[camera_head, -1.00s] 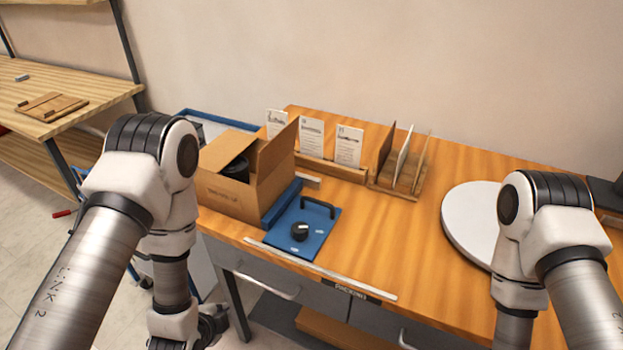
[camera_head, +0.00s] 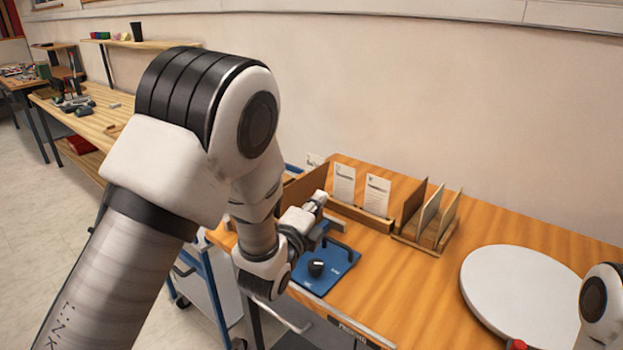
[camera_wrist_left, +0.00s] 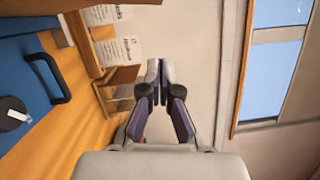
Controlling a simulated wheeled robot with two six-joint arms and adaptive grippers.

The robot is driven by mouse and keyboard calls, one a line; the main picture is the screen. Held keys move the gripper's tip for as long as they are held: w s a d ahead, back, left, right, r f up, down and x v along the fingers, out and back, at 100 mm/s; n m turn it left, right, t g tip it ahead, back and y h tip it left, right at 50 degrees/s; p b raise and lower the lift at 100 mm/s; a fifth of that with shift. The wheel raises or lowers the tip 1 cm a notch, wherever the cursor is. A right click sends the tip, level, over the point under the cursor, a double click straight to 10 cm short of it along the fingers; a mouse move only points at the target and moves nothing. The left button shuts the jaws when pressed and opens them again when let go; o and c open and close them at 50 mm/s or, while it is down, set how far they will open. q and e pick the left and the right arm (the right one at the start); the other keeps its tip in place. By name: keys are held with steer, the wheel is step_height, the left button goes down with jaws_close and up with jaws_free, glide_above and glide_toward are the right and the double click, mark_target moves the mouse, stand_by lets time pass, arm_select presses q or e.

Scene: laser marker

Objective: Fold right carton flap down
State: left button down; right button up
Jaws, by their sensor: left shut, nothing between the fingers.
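The open cardboard carton is mostly hidden behind my left arm in the head view. Its right flap (camera_head: 304,186) shows as a brown panel standing up beside the arm. My left gripper (camera_head: 318,198) is shut and empty, close to the flap's right side and above the blue plate; I cannot tell whether it touches the flap. In the left wrist view the fingertips (camera_wrist_left: 160,70) are together with nothing between them. My right gripper is out of view.
A blue plate (camera_head: 336,277) with a black knob and handle lies on the wooden table. White cards (camera_head: 377,194) stand in a holder behind it, with a divider rack (camera_head: 420,237) to the right. A white round disc (camera_head: 520,295) lies farther right.

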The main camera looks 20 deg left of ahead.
mark_target(308, 182)
arm_select(q)
steer(key=w+a, duration=0.1)
steer(key=w+a+p, duration=0.1)
steer(key=w, duration=0.1)
steer(key=w+a+p, duration=0.1)
steer(key=w, duration=0.1)
steer(key=shift+w+a+r, duration=0.15)
steer(key=shift+w+r, duration=0.1)
steer(key=shift+r, duration=0.15)
steer(key=shift+a, duration=0.25)
steer(key=shift+w+d, duration=0.1)
